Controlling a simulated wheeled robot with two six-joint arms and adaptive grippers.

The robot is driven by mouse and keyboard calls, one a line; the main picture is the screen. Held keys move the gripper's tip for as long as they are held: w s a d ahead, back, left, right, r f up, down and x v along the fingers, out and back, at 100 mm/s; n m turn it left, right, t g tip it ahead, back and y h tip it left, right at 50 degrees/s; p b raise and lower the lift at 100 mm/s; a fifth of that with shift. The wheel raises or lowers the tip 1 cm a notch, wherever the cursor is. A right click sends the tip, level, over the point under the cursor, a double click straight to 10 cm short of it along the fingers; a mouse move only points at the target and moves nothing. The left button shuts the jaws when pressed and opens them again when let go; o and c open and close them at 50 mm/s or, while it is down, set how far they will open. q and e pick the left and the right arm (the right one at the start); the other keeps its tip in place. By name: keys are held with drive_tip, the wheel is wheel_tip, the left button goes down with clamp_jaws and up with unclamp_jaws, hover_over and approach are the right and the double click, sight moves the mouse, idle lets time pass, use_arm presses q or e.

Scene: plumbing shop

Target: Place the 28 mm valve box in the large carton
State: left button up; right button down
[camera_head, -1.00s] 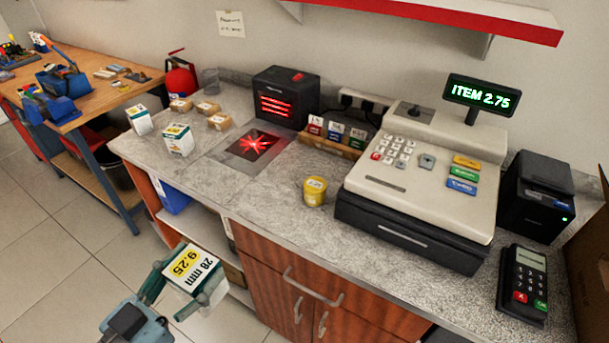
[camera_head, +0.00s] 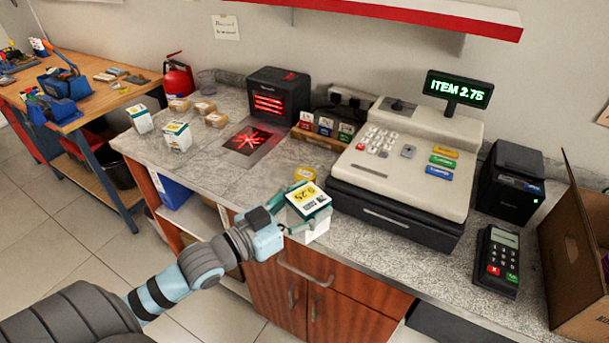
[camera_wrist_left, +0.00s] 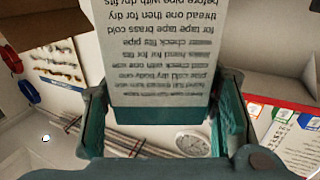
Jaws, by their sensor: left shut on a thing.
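The 28 mm valve box (camera_head: 309,211) is white with a yellow price label and a teal edge. In the left wrist view the held box (camera_wrist_left: 158,55) shows a printed white face between the teal fingers (camera_wrist_left: 160,125). The large carton (camera_head: 582,262) is brown, open-topped and cut off by the right edge in the head view. Its inside is mostly hidden. My right gripper is not in view.
The cash register (camera_head: 408,165), card terminal (camera_head: 497,260) and black printer (camera_head: 511,183) stand between the held box and the carton. More white boxes (camera_head: 177,136) stand at the counter's left end, near the red-lit scanner (camera_head: 280,95). The counter left of the register is partly clear.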

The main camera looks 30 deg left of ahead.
use_arm(q)
drive_tip(key=w+a+r+n+t+y+p, duration=0.1)
drive_tip(key=w+a+r+n+y+p, duration=0.15)
drive_tip(key=w+a, duration=0.5)
drive_tip(key=w+a+r+n+y+p, duration=0.15)
drive_tip(key=w+a+r+y, duration=0.25)
drive_tip(key=w+a, duration=0.4)
drive_tip(key=f+b, duration=0.4)
drive_tip(key=f, duration=0.2)
drive_tip(key=s+f+b, duration=0.1)
drive_tip(key=f+b, duration=0.3)
drive_tip(key=f, duration=0.3)
drive_tip(key=a+f+b, duration=0.1)
drive_tip(key=f+b, duration=0.4)
drive_tip(key=f, duration=0.2)
drive_tip(key=shift+s, duration=0.25)
drive_tip(key=shift+r, duration=0.25)
drive_tip(key=shift+f, duration=0.1)
